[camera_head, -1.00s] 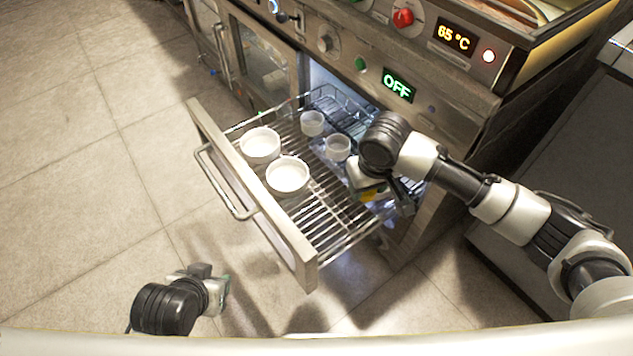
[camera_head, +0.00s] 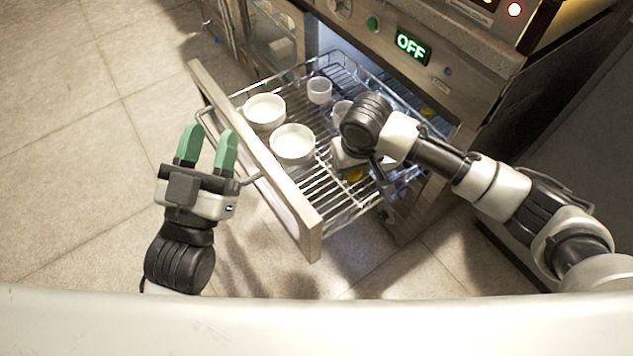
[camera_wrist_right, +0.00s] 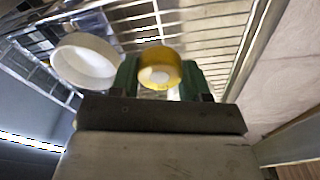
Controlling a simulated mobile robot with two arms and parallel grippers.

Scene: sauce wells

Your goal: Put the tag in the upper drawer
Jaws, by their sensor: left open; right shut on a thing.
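The pulled-out wire drawer (camera_head: 308,232) sticks out from the steel unit in the head view. My right gripper (camera_wrist_right: 160,75) is shut on a yellow round thing (camera_wrist_right: 146,56) with a pale centre, held over or in the drawer's wire floor. I cannot tell for sure that it is the tag. In the head view my right wrist hides most of it. My left gripper (camera_head: 208,142) is open and empty, with green fingers pointing at the drawer's front. Its fingers are close to the bar handle (camera_head: 246,182); contact cannot be told.
Two white bowls (camera_head: 264,110) (camera_head: 292,142) and two small cups (camera_head: 319,90) (camera_head: 341,110) stand in the drawer. One white cup (camera_wrist_right: 85,62) shows beside the right gripper in the wrist view. A green OFF display (camera_head: 411,46) is above. The floor at left is clear.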

